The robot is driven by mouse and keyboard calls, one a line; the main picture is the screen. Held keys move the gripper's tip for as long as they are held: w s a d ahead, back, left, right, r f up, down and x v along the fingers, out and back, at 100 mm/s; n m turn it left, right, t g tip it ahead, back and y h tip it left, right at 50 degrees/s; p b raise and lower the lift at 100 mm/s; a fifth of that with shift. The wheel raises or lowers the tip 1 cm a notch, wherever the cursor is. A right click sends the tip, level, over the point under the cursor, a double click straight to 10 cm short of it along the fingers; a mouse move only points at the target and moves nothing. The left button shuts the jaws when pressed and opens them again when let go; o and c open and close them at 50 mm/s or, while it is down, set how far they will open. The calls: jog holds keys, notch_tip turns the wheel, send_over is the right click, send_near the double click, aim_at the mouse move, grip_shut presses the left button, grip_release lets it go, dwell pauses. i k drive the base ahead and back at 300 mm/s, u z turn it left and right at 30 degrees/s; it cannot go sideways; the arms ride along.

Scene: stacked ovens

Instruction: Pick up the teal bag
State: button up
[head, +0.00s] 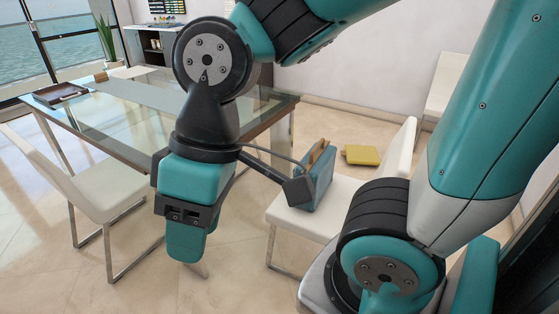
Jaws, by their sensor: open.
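The teal bag (319,183) stands upright on the seat of a white chair (305,221), with brown handles or a brown flap at its top. Part of the bag's left side is hidden behind a dark piece on my arm's wrist. My gripper (188,248) points down to the left of the chair, nearer to the camera and apart from the bag. It is open, with nothing seen between its fingers, though its fingertips are only partly visible.
A glass table (130,115) stands behind my gripper, with a dark tray (60,93) on it. Another white chair (95,190) is at the left. A yellow object (362,155) lies beyond the bag. Tiled floor (60,270) is open at the lower left.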

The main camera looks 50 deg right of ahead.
aim_at(319, 162)
jog(key=i, duration=1.95)
jog(key=z, duration=2.7)
jog(key=i, duration=0.5)
